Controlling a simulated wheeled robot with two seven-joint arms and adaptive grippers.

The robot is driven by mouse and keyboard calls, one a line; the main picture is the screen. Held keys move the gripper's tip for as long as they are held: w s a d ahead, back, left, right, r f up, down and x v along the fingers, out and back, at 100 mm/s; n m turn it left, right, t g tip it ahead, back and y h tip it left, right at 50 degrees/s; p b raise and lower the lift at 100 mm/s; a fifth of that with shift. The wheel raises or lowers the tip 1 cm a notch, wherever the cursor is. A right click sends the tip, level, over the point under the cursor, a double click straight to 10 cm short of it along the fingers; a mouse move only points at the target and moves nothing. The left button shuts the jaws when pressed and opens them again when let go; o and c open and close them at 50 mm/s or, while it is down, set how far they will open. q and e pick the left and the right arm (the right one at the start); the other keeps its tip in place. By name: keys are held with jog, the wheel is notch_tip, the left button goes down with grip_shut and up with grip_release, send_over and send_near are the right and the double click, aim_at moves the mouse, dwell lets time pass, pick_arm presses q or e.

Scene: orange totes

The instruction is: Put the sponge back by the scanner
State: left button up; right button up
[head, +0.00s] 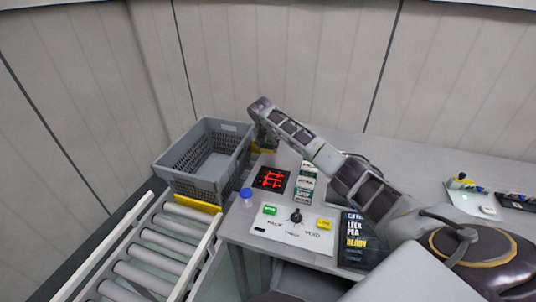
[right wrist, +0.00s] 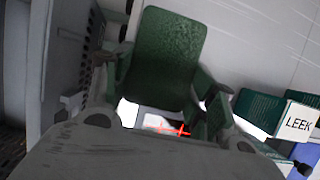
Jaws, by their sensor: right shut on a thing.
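My right gripper (head: 266,141) is shut on the sponge, a dark green block (right wrist: 165,60) that fills the upper middle of the right wrist view. It holds the sponge behind the scanner, close to the grey crate's right side. In the head view the sponge is mostly hidden by the gripper. The scanner (head: 272,179) is a dark square plate with glowing red lines on the table. Its red lines also show below the sponge in the right wrist view. I cannot tell whether the sponge touches the table. My left gripper is not in view.
A grey crate (head: 178,172) stands at the head of the roller conveyor (head: 165,245).

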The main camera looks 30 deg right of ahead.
aim_at(268, 159)
jog(key=shift+f, duration=0.2)
jog(key=shift+f, duration=2.4)
jog(key=shift+f, duration=0.1)
jog(key=o, duration=1)
jog(key=shift+v, duration=6.1)
